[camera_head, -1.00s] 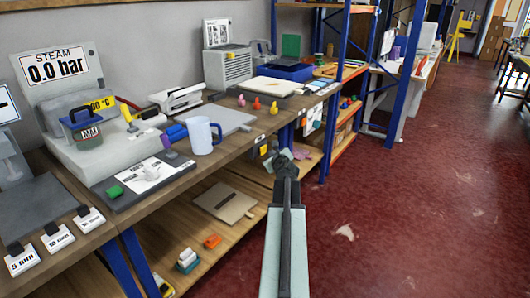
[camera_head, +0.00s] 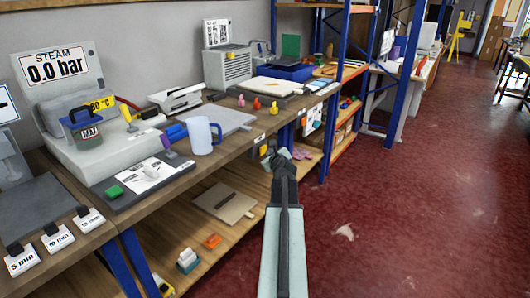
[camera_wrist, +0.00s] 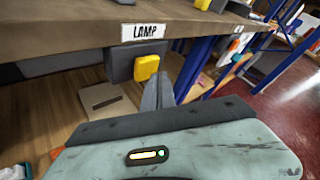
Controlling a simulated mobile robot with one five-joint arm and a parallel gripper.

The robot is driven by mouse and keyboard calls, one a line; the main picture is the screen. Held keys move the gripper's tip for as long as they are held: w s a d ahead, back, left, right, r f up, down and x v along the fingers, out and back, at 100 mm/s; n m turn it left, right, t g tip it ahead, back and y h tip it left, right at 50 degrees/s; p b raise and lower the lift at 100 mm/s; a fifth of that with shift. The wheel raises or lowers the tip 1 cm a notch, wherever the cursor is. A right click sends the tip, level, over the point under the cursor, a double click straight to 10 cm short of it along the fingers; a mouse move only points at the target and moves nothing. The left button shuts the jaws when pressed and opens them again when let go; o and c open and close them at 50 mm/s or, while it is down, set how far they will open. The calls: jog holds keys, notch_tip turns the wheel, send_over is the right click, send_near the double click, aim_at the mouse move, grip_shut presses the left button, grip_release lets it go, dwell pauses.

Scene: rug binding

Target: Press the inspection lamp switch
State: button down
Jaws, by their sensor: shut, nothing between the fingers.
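The lamp switch is a yellow block (camera_wrist: 147,68) on a dark grey box under the bench edge, below a white label (camera_wrist: 143,31) reading LAMP in the wrist view. In the head view the yellow switch (camera_head: 263,150) shows small beneath the bench front, just left of my gripper. My gripper (camera_head: 271,155) is shut and empty. In the wrist view its grey fingers (camera_wrist: 161,92) point forward, just right of and below the switch. Whether they touch it cannot be told.
The wooden bench (camera_head: 232,152) carries a blue-white mug (camera_head: 203,135), a steam unit (camera_head: 60,66) and several small tools. A lower shelf (camera_head: 262,186) holds a flat board (camera_head: 225,203). Blue rack posts (camera_head: 338,105) stand beyond; red floor (camera_head: 420,210) is clear at right.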

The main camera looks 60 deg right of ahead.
jog(key=shift+w, duration=0.55)
dwell(0.5)
jog(key=shift+s, duration=1)
jog(key=s, duration=0.6)
